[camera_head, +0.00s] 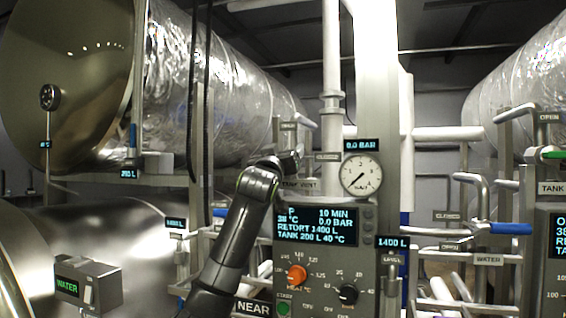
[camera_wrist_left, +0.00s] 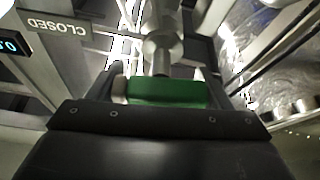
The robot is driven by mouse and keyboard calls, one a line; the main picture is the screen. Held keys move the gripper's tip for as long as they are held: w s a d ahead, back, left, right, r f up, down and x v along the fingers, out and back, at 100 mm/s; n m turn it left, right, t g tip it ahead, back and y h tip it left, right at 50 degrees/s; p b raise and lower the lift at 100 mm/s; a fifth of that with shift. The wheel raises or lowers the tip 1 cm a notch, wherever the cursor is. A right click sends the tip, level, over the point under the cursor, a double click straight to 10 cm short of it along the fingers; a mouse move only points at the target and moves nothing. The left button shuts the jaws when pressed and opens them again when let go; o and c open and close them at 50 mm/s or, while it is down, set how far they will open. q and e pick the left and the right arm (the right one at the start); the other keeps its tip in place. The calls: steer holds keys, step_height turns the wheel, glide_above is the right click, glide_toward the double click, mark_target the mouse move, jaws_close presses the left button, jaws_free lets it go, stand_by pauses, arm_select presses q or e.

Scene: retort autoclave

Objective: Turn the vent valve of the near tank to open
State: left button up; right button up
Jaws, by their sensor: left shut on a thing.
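My left gripper (camera_head: 291,160) is at the vent valve of the near tank, just above the TANK VENT plate (camera_head: 299,184) on the NEAR panel. In the left wrist view its two fingers (camera_wrist_left: 166,82) are closed around the valve's green handle (camera_wrist_left: 167,94), with the grey valve body (camera_wrist_left: 160,45) beyond. In the head view the gripper hides the handle. An OPEN plate (camera_head: 289,126) is above the gripper and a CLOSED plate (camera_head: 327,157) is to its right; the CLOSED plate also shows upside down in the left wrist view (camera_wrist_left: 58,24). My right gripper is out of view.
A gauge (camera_head: 360,175) reading 0.0 BAR and the NEAR control panel (camera_head: 325,262) stand close right of my left arm. Pipes and a white column (camera_head: 377,90) rise behind. Another green valve handle (camera_head: 553,153) is at the far right. Large metal vessels (camera_head: 65,75) fill the left.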

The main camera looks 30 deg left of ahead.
arm_select(q)
steer(key=n+g+y+b, duration=0.1)
steer(key=n+g+b, duration=0.1)
steer(key=n, duration=0.4)
steer(key=n+g+y+b, duration=0.1)
steer(key=n+g+b, duration=0.1)
steer(key=n, duration=0.5)
steer(key=a+f+n+g+y+b, duration=0.1)
steer(key=n+g+y+b, duration=0.1)
steer(key=n, duration=0.4)
steer(key=shift+s+g, duration=0.1)
steer(key=shift+g, duration=0.2)
steer(key=shift+n, duration=0.4)
steer(key=o, duration=1)
